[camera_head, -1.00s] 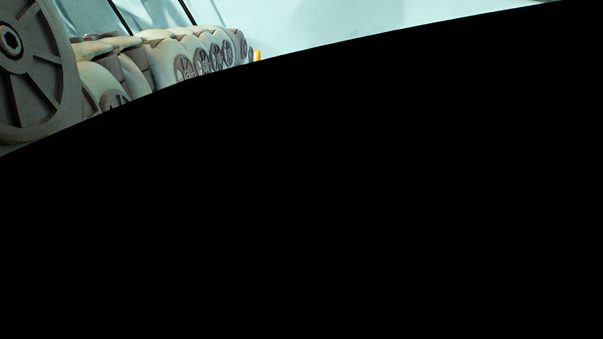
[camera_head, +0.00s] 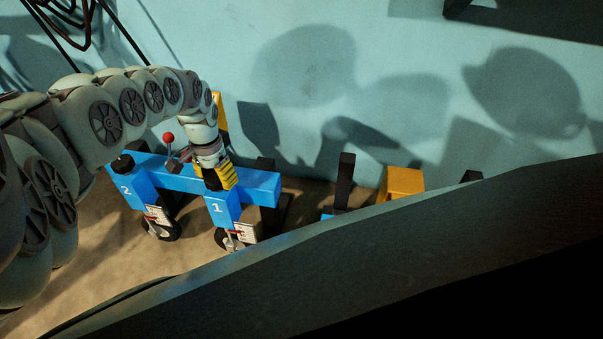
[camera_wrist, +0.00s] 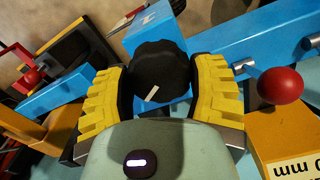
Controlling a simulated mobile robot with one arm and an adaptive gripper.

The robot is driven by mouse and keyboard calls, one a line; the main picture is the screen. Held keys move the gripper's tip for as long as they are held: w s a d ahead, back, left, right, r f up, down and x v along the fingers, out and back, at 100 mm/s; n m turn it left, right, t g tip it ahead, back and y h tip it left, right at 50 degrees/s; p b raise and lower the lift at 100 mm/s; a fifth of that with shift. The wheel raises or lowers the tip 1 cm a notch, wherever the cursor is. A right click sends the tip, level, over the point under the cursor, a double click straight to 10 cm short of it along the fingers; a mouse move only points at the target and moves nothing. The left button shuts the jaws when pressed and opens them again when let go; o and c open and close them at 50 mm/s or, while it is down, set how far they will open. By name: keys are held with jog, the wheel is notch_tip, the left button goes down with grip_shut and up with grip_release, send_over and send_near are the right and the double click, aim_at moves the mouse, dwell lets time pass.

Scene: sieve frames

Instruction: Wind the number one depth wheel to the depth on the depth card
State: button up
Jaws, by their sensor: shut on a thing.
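In the wrist view the number one depth wheel (camera_wrist: 160,68), a black lobed knob with a white mark, sits between the yellow fingers of my gripper (camera_wrist: 158,85). My gripper is shut on it from both sides. In the head view my gripper (camera_head: 214,178) reaches down onto the top of the blue post marked 1 (camera_head: 222,209), and its fingers mostly hide the wheel. A yellow card (camera_wrist: 290,145) at the lower right of the wrist view shows "mm", but its number is cut off. A small white scale plate (camera_head: 246,231) is on post 1.
A red-ball lever (camera_head: 168,137) stands on the blue beam (camera_head: 262,186) close to my gripper; its ball (camera_wrist: 280,86) is right of the wheel in the wrist view. A second black wheel (camera_head: 123,163) tops the post marked 2. An orange block (camera_head: 402,182) stands further right.

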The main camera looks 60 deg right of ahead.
aim_at(215, 175)
jog(key=shift+m, duration=0.4)
jog(key=o, duration=1.2)
jog(key=shift+r, duration=0.1)
notch_tip(215, 175, up, 12)
dwell(0.4)
